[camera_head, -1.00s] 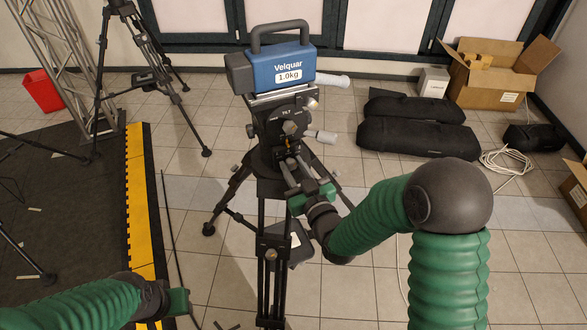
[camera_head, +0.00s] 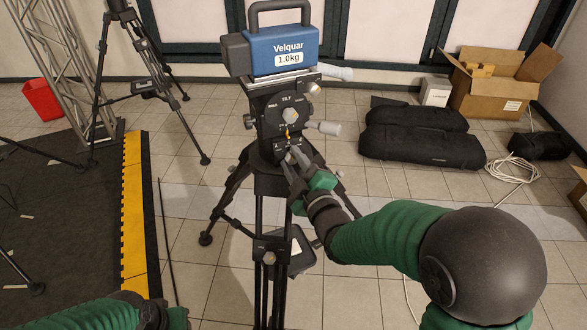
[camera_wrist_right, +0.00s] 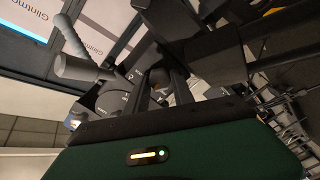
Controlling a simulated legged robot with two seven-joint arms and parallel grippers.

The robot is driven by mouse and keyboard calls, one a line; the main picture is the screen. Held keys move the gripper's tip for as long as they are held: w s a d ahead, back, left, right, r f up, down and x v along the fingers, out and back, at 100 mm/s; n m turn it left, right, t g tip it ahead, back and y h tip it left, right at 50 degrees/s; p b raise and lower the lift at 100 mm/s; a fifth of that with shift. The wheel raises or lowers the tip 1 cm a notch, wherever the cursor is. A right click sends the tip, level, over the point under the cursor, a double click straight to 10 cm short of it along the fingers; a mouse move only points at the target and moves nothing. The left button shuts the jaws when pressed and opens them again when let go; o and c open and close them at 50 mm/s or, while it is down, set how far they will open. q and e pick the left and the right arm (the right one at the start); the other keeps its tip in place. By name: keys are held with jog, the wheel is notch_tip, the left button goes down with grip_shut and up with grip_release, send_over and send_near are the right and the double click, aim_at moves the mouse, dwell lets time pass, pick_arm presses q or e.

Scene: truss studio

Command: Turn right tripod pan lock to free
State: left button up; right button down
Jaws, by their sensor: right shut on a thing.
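The tripod (camera_head: 257,215) stands in the middle of the head view. Its dark head (camera_head: 270,112) carries a dial marked TILT and a blue Velquar 1.0kg block (camera_head: 282,50). My right gripper (camera_head: 290,155) reaches the low front of the head, below the tilt dial, and is shut on the pan lock. Its fingers mostly hide the lock in the head view. The wrist view shows the two dark fingers with a small rounded knob (camera_wrist_right: 158,77) between them. The lock's setting cannot be read. My left gripper (camera_head: 178,318) is partly cut off at the bottom left; its fingers cannot be made out.
Another tripod (camera_head: 145,80) and a truss (camera_head: 60,60) stand back left. Black bags (camera_head: 420,145), an open carton (camera_head: 490,90) and a cable (camera_head: 510,170) lie right.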

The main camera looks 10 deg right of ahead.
jog(key=n+b, duration=0.2)
jog(key=n, duration=0.1)
jog(key=shift+a+f+n, duration=0.1)
jog(key=shift+f+n, duration=0.2)
jog(key=shift+f, duration=0.05)
jog(key=shift+n+b, duration=1.1)
jog(key=shift+n, duration=0.5)
jog(key=shift+f, duration=0.1)
jog(key=shift+s, duration=0.1)
jog(key=c, duration=1.1)
grip_release()
